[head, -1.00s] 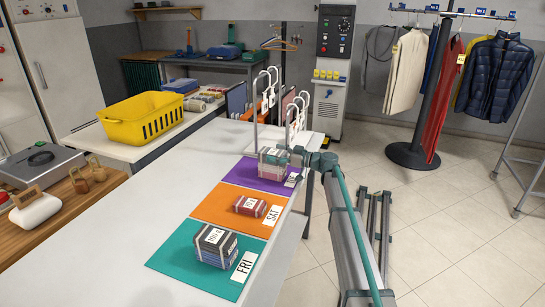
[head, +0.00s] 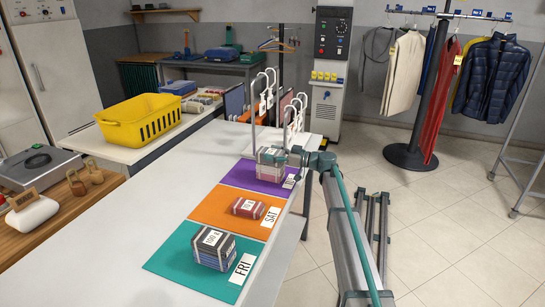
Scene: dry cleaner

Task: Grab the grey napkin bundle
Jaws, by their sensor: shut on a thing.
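A stack of folded bundles stands on the purple mat (head: 240,177). Its upper part is a grey napkin bundle (head: 267,155), with a pinkish bundle (head: 268,171) below it. My gripper (head: 282,158) is at the right side of the grey bundle, at its height, shut on it. The fingers are small and partly hidden, and I cannot tell whether the grey bundle is clear of the pinkish one.
A red bundle (head: 248,207) lies on the orange SAT mat (head: 208,209). White looped racks (head: 290,122) stand behind the purple mat. A yellow basket (head: 140,118) is on the table behind. The white table's left part (head: 110,245) is clear.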

